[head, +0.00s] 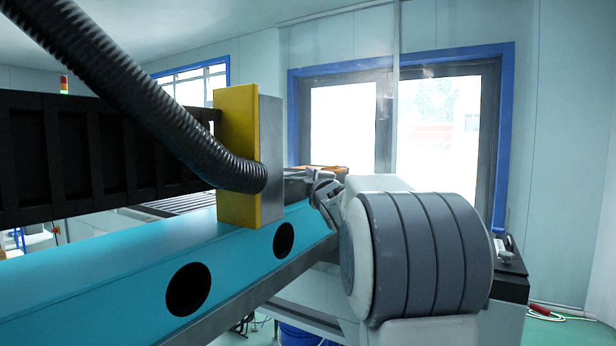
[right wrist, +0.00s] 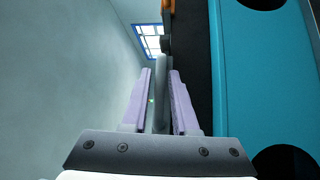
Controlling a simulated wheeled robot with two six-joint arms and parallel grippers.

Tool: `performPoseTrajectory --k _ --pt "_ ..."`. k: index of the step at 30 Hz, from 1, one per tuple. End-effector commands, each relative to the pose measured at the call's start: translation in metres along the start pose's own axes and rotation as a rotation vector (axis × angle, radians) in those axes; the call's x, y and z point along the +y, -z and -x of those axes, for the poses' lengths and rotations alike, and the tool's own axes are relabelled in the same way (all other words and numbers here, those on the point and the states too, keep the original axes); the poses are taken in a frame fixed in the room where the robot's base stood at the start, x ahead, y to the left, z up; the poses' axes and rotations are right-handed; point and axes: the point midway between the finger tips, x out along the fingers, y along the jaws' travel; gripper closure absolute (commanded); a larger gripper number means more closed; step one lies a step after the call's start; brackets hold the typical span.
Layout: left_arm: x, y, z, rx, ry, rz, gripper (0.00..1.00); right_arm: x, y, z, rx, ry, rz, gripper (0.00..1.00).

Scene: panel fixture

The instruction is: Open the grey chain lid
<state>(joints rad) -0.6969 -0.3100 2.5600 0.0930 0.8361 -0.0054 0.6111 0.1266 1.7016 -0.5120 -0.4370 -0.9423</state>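A tall grey plate (head: 270,150) stands against a yellow block (head: 237,155) above the blue beam, at the end of the black chain (head: 100,155). I cannot tell for sure which part is the lid. My right gripper (head: 324,193) shows small beyond the plate, partly hidden by my arm. In the right wrist view (right wrist: 161,85) its two purple fingers stand apart, with a narrow grey strip (right wrist: 161,100) between them. A gap seems to show beside the strip; contact at the tips is unclear. My left gripper is not in view.
A black ribbed hose (head: 135,95) runs down across the chain to the plate. The blue beam (head: 110,270) with dark round holes lies below; it fills the right of the wrist view (right wrist: 265,90). Windows and pale walls stand behind.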

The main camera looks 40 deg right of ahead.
Motion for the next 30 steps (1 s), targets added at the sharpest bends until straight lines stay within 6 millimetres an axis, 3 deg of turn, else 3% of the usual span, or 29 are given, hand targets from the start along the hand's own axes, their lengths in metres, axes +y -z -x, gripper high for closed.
performPoseTrajectory --k 3,5,30 --pt "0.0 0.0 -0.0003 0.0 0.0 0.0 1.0 0.0 -0.0008 0.0004 -0.001 0.0 0.0 0.77" --pt "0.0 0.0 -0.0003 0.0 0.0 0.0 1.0 0.0 -0.001 0.0005 -0.001 0.0 0.0 0.99" --pt "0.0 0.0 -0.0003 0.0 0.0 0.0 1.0 -0.0001 -0.0016 0.0008 -0.002 0.001 0.0 1.0"
